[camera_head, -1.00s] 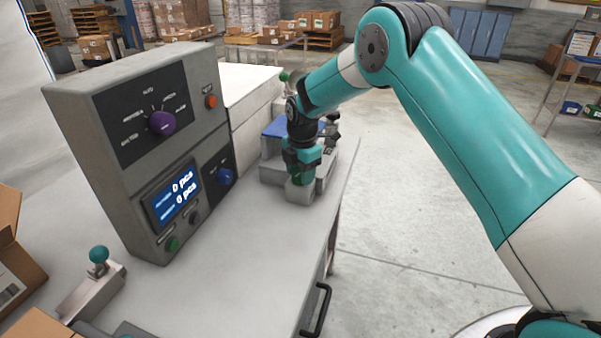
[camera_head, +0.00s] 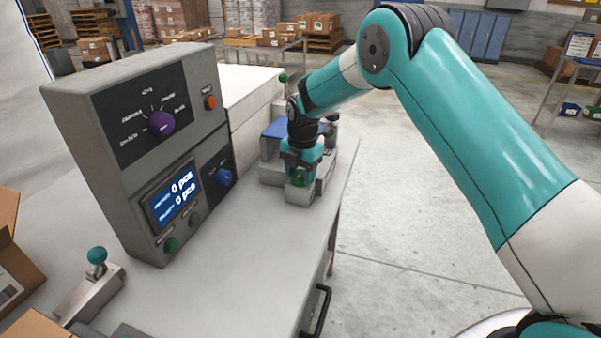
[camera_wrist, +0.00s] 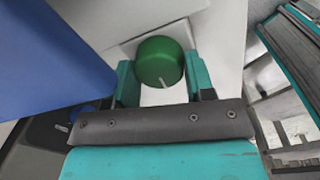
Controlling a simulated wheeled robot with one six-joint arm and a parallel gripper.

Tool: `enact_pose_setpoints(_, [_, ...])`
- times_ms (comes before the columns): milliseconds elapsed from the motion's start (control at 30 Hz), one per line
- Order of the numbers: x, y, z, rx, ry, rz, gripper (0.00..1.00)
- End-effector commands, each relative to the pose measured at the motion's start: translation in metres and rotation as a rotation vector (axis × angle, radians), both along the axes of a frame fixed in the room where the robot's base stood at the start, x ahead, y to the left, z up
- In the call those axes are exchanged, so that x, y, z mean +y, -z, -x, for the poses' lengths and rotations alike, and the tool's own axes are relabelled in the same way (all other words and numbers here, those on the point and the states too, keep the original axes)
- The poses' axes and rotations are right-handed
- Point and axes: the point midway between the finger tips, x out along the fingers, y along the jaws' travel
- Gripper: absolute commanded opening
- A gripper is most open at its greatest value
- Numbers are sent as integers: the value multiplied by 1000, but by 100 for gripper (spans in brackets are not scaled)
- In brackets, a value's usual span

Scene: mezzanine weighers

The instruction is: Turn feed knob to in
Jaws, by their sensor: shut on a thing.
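A round green knob (camera_wrist: 158,58) with a white pointer line sits on a light grey block, in the middle of the wrist view. My gripper (camera_wrist: 163,80) is shut on the knob, with one teal finger on each side of it. The pointer line is aimed toward the lower right in the wrist view. In the head view, my gripper (camera_head: 301,166) points down onto the small grey unit (camera_head: 322,183) at the bench's far end, with only a bit of green showing. The knob's position labels cannot be seen.
A grey control box (camera_head: 110,195) stands left on the bench, with a purple knob (camera_head: 161,123), a blue knob (camera_head: 225,177) and a lit display (camera_head: 172,200). A blue plate (camera_head: 276,129) lies close behind my gripper. A teal-topped lever (camera_head: 97,256) is at front left. The bench's middle is clear.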

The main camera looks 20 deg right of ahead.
Motion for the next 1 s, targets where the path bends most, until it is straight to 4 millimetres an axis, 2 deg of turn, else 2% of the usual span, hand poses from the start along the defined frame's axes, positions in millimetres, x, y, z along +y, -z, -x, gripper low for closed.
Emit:
enact_pose_setpoints(33, [0, -1, -1, -3, 2, 0, 25])
enact_pose_setpoints(67, [0, -1, -1, -3, 2, 0, 54])
enact_pose_setpoints(100, [0, -1, -1, -3, 2, 0, 63])
enact_pose_setpoints(167, [0, -1, -1, -3, 2, 0, 75])
enact_pose_setpoints(433, [0, -1, 0, -1, 1, 0, 75])
enact_pose_setpoints(567, [0, -10, -1, -4, 1, -1, 75])
enact_pose_setpoints(767, [-2, -50, 1, -7, 2, -1, 75])
enact_pose_setpoints(1000, [-4, -113, 4, -7, 2, -1, 75])
